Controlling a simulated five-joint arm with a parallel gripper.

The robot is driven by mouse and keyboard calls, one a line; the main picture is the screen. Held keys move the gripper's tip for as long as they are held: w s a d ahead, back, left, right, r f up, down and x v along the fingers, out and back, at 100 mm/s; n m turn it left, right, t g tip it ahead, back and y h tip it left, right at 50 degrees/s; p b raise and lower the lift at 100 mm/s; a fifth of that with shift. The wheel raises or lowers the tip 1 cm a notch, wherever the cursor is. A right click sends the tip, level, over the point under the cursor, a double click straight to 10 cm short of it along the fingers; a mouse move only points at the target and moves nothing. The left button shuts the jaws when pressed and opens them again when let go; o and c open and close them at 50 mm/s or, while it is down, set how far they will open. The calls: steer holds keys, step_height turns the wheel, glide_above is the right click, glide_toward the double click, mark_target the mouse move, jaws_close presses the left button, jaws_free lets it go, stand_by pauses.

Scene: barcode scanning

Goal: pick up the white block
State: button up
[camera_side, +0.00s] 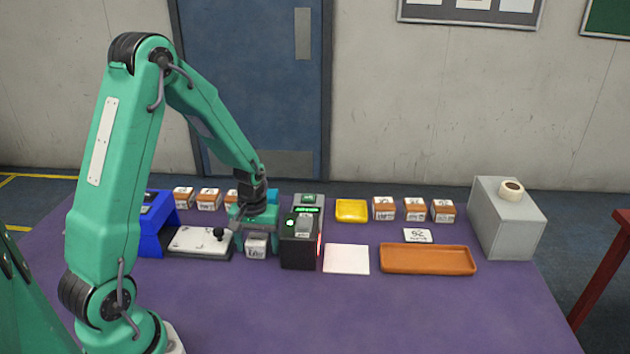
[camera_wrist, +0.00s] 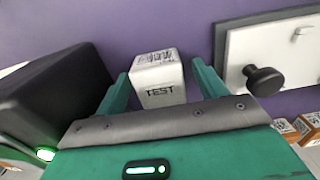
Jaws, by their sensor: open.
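The white block (camera_side: 256,246) stands on the purple table under my gripper (camera_side: 256,232) in the side view. In the wrist view the white block (camera_wrist: 158,80) shows a barcode on one face and the word TEST on another. My gripper (camera_wrist: 160,78) is open, with one green finger on each side of the block. A narrow gap shows on both sides, so the fingers look apart from it. In the side view my gripper hides the block's top.
A black scanner (camera_side: 300,245) with a green light stands close at right of the block. A white plate with a black knob (camera_side: 195,241) lies close at left. An orange tray (camera_side: 428,260), white pad (camera_side: 346,259), yellow dish (camera_side: 351,210) and grey box (camera_side: 507,220) are further right.

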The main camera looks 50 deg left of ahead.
mark_target(257, 239)
steer(key=c, duration=1.1)
steer(key=shift+r, duration=0.15)
steer(key=shift+r, duration=4.85)
